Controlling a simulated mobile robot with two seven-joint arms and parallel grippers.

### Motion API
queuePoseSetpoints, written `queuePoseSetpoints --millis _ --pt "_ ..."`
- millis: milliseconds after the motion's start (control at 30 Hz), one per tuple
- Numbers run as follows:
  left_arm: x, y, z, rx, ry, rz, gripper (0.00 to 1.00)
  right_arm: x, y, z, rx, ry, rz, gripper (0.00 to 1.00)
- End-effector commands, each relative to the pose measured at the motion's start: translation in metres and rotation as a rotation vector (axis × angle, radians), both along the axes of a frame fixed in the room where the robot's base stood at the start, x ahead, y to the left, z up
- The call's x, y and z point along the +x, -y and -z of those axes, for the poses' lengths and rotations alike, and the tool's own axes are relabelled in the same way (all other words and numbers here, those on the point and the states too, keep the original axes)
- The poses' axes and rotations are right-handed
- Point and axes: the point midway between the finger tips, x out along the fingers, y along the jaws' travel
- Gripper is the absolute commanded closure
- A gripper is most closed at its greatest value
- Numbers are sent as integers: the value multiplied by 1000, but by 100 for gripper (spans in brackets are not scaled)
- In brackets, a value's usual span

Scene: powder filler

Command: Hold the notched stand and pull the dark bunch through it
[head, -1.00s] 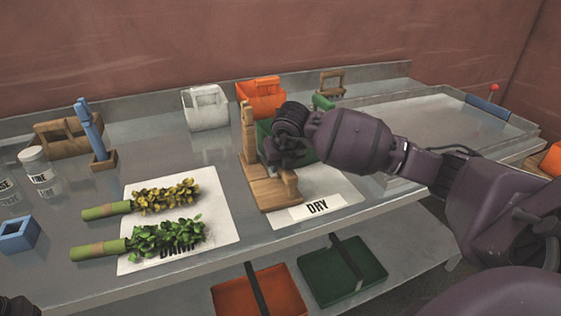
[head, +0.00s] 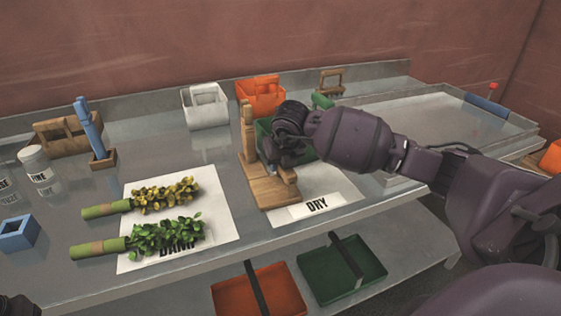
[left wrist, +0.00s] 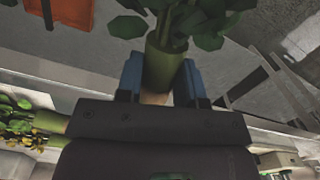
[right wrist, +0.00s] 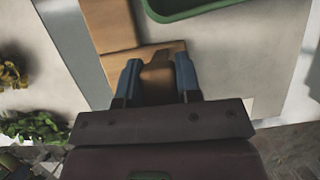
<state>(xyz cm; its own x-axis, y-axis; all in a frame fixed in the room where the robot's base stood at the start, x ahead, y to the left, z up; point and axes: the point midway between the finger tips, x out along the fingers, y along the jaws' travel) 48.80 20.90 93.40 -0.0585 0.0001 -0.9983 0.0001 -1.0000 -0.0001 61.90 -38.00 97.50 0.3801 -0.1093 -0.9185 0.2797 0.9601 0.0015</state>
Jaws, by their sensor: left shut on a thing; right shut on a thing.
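The notched stand (head: 270,192) is wooden, with a flat base, a tall post at the back and a shorter post in front. It stands at the edge of the white sheet marked DRY. My right gripper (right wrist: 157,75) is shut on a wooden upright of the stand (right wrist: 118,60). My left gripper (left wrist: 160,78) is shut on the green wrapped stem of a bunch with dark green leaves (left wrist: 185,22). The held bunch is outside the head view, where only a dark bit of my left arm shows at the bottom left corner.
A yellowish bunch (head: 165,193) and a green bunch (head: 165,237) lie on the DAMP sheet (head: 220,225). A blue brush (head: 90,125) stands in a holder behind them. White (head: 205,108) and orange (head: 258,93) carriers stand at the back. Trays (head: 340,270) lie on the lower shelf.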

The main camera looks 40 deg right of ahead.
Motion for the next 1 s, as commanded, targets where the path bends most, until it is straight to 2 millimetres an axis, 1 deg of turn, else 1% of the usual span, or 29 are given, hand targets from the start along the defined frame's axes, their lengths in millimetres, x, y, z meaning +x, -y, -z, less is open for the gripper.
queuePoseSetpoints --millis 33,133,167,333,933,1000 --pt "0 0 1 0 -1 0 90 -1 0 4 1 -5 0 100" --pt "0 0 1 0 -1 0 90 -1 0 4 0 -6 -1 100" --pt "0 0 1 0 -1 0 90 -1 0 5 1 -7 -1 65" --pt "0 0 1 0 -1 0 90 -1 0 4 1 -6 0 39" --pt "0 0 0 0 0 0 90 -1 0 3 1 -5 0 38" --pt "0 0 0 0 0 0 90 -1 0 3 0 -4 0 49"
